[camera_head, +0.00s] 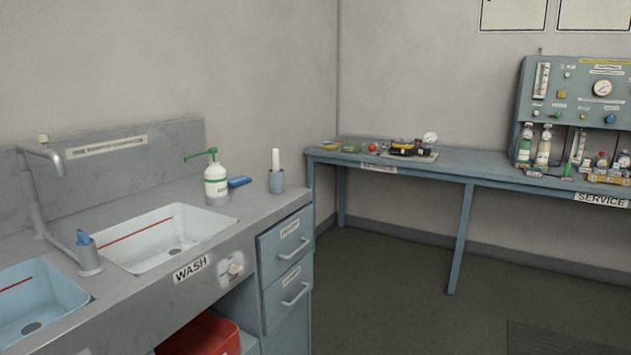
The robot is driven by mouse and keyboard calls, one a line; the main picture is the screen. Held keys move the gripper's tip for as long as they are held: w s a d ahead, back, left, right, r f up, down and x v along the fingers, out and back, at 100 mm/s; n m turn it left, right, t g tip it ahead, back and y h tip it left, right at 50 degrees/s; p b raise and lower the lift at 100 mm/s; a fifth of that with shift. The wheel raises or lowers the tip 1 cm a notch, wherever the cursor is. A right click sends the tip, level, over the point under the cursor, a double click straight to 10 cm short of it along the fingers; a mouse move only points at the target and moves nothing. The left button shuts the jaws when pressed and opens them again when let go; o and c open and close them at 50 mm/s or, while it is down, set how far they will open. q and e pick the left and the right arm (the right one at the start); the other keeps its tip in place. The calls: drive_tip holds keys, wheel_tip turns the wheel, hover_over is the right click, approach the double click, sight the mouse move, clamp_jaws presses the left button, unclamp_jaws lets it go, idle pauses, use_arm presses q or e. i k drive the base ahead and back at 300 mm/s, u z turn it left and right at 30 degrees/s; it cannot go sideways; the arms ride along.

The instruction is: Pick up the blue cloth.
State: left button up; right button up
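A small blue item (239,181) lies on the grey counter just right of the white pump bottle with a green top. It may be a folded cloth or a brush; it is too small to tell. Another blue piece (83,237) sticks up out of a grey cup (90,258) between the two sinks; I cannot tell if it is cloth. Neither of my grippers is in view.
The counter (250,207) holds a white sink (165,235), a blue sink (40,300), the pump bottle (216,184) and a cup (276,182) with a white stick. A red bin (200,336) sits below. A service bench (440,172) stands right; the floor between is clear.

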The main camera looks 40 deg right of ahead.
sight(234, 183)
drive_tip(key=z, duration=1.9)
drive_tip(key=i, duration=3.85)
